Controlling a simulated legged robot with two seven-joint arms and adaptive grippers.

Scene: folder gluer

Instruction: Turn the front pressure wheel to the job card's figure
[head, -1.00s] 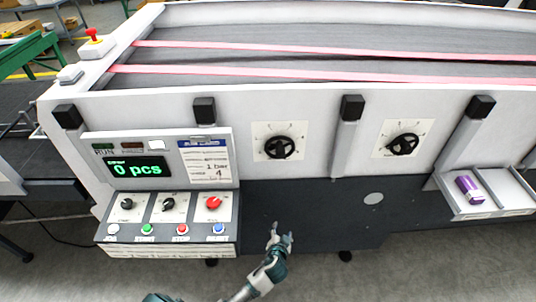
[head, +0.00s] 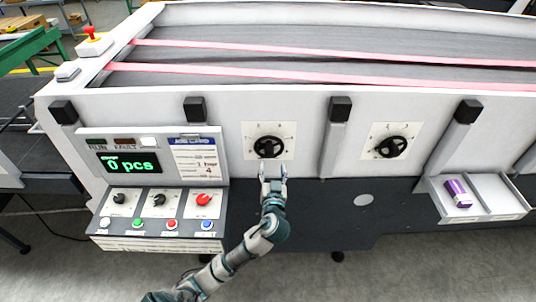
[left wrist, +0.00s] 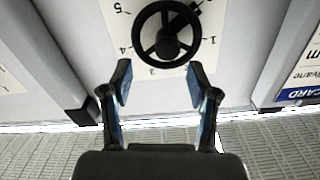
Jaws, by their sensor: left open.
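Two black pressure wheels with numbered dial plates sit on the machine's white front panel: a left one (head: 269,147) and a right one (head: 391,147). My left gripper (head: 272,172) is open and empty just below the left wheel. In the left wrist view, that wheel (left wrist: 166,34) lies just beyond my two spread fingertips (left wrist: 160,85), apart from them, with dial figures around it. The job card (head: 195,157) hangs beside the display; its lower lines seem to read 1 bar and 4, in small print. My right gripper is not in view.
The control panel (head: 153,213) with knobs and coloured buttons juts out at left under a display reading 0 pcs. Black-capped posts (head: 335,135) flank the wheels. A tray (head: 494,209) holding a purple item (head: 457,193) projects at right.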

